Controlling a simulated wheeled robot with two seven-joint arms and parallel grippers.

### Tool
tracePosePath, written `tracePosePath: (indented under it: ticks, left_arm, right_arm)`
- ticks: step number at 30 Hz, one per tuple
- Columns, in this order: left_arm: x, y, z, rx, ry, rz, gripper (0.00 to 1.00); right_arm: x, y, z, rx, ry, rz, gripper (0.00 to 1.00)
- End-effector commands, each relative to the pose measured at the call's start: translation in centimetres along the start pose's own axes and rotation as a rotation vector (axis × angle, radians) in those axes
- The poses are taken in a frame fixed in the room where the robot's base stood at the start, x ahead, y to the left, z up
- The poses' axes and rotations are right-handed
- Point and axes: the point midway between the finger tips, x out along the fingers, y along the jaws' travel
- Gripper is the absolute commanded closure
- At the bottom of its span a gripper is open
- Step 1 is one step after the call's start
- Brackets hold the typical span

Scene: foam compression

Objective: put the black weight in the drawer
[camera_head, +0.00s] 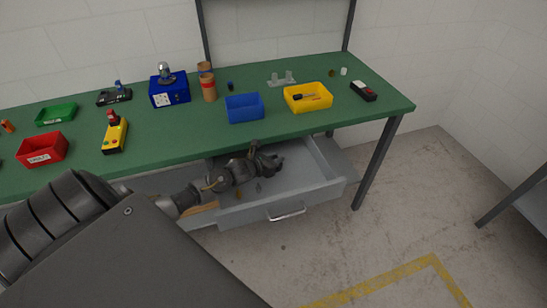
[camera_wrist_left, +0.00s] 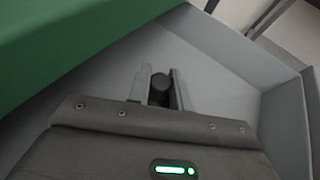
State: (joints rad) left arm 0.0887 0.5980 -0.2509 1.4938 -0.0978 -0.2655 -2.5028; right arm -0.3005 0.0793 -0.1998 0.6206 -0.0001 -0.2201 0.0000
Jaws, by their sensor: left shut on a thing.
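The drawer (camera_head: 318,194) under the green table is pulled open, and its grey inside shows. My left gripper (camera_head: 270,160) reaches over the open drawer, close to the table's front edge. In the left wrist view, my left gripper (camera_wrist_left: 160,76) is shut on the black weight (camera_wrist_left: 160,86), a small dark cylinder between its two fingers. The grey drawer floor and walls (camera_wrist_left: 288,120) lie around and beyond it; whether the weight touches the floor I cannot tell. In the head view I cannot make the weight out from the dark gripper. My right gripper is not in view.
The green table (camera_head: 200,140) overhangs the drawer's back. A table leg (camera_head: 376,165) stands right of the drawer. The floor in front is clear.

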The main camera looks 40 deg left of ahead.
Motion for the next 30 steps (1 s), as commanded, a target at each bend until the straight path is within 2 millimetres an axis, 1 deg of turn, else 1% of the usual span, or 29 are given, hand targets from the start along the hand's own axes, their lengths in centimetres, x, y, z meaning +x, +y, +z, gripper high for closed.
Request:
tracePosePath:
  ticks: [1,4,5,9,17,20,23,26,30]
  left_arm:
    - [0.0,0.0,0.2,0.000,-0.005,0.000,1.00]
    - [0.1,0.0,-0.1,0.001,-0.005,0.000,1.00]
    - [0.1,0.0,-0.2,0.001,0.000,0.000,0.77]
    - [0.1,0.0,-0.2,0.000,0.000,0.000,0.58]
    - [0.1,0.0,-0.1,0.000,0.000,0.000,0.57]
    - [-0.1,0.0,0.1,0.000,0.000,0.000,0.57]
    - [-1.3,0.0,-0.1,0.003,0.002,0.000,0.57]
    - [-3.1,-0.1,-0.2,0.004,0.002,-0.002,0.57]
    - [-6.3,-0.1,-0.2,0.004,0.003,-0.003,0.57]
  right_arm:
    - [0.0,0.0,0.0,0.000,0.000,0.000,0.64]
    - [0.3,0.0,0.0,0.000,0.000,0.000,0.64]
    - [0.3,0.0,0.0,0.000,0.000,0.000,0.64]
    - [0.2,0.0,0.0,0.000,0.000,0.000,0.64]
    - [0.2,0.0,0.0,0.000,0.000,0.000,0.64]
    - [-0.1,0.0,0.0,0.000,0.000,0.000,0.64]
    - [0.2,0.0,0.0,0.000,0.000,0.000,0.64]
    - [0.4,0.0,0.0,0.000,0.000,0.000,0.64]
    - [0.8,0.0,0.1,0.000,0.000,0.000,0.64]
